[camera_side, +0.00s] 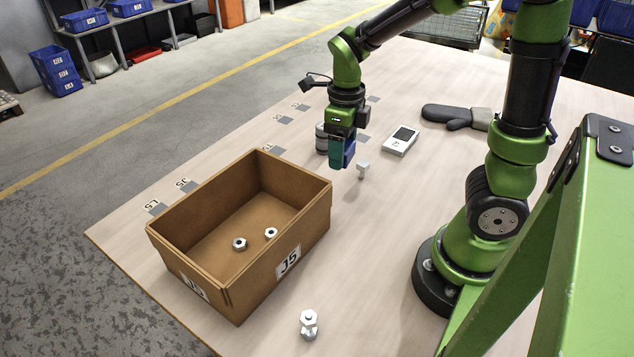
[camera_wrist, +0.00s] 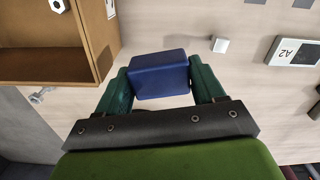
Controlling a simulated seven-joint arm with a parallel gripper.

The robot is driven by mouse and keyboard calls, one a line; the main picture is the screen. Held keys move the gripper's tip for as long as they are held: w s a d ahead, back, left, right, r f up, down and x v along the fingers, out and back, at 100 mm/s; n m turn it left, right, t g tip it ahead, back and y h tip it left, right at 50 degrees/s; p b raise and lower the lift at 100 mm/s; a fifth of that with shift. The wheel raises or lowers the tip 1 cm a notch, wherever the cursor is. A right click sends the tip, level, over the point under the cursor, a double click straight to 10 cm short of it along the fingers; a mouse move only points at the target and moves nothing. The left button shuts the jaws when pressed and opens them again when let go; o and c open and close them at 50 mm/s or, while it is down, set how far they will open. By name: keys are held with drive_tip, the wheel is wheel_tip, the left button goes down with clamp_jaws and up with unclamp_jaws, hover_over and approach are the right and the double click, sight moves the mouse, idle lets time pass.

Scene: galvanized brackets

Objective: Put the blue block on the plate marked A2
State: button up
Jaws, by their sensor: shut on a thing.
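My gripper (camera_side: 341,158) is shut on the blue block (camera_side: 349,153) and holds it above the table. In the wrist view the blue block (camera_wrist: 160,75) sits between the two green fingers. The block is apart from the plate.
A brown open box (camera_side: 240,280) marked J5 holds two nuts, left of my gripper. A small white piece (camera_side: 362,170) stands near the block. A grey cylinder (camera_side: 320,138) is partly behind my gripper. A dark glove (camera_side: 447,117) lies beyond the plate. A bolt (camera_side: 308,324) stands in front.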

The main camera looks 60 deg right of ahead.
drive_tip(key=s+d+m, duration=0.2)
drive_tip(key=s+d, duration=1)
drive_tip(key=d, duration=0.3)
hover_over(397, 142)
drive_tip(key=f, duration=0.6)
drive_tip(key=shift+s+a+f, duration=0.15)
drive_tip(key=shift+a+f, duration=0.05)
drive_tip(key=shift+f, duration=0.2)
drive_tip(key=shift+d+f, duration=0.2)
drive_tip(key=shift+f, duration=1.55)
